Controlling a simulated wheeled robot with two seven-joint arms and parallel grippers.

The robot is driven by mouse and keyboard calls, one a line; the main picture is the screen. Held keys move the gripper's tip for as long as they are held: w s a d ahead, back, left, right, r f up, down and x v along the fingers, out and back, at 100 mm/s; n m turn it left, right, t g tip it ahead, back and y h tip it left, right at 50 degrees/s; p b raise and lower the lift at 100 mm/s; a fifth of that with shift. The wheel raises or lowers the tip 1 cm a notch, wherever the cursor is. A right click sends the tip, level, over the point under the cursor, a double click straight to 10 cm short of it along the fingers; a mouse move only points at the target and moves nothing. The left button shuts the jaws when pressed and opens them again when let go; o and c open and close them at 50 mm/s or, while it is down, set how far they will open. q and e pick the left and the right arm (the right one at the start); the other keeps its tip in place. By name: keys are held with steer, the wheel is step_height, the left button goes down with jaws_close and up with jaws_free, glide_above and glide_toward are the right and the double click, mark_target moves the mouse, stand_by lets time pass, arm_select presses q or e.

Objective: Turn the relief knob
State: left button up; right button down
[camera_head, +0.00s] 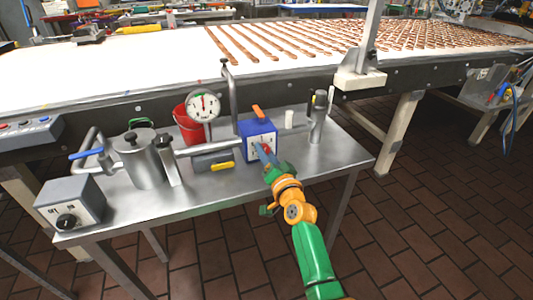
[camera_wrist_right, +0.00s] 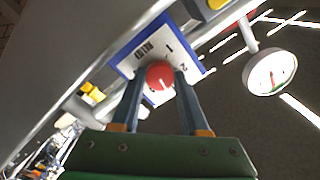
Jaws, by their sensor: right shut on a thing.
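The relief knob is a red round knob (camera_wrist_right: 160,75) with a pale mark, on the white dial face (camera_wrist_right: 140,52) of a blue box. In the head view the blue box (camera_head: 258,128) stands on the steel table, with an orange part on top. My right gripper (camera_head: 264,152) reaches it from the front. In the right wrist view its two fingers (camera_wrist_right: 158,88) are on either side of the red knob, shut on it. The knob is partly hidden by the fingers in the head view. My left gripper is not in view.
On the steel table (camera_head: 225,195) stand a pressure gauge (camera_head: 203,106), a red bucket (camera_head: 187,124), a metal pot (camera_head: 143,160) and a grey switch box (camera_head: 72,203). A grey block with a yellow part (camera_head: 222,166) lies left of the blue box. A conveyor (camera_head: 150,72) runs behind.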

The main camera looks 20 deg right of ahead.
stand_by(0.3)
steer(key=shift+c, duration=2.1)
jaws_free()
steer(key=s+p, duration=0.1)
steer(key=s, duration=0.6)
steer(key=shift+s+d, duration=0.1)
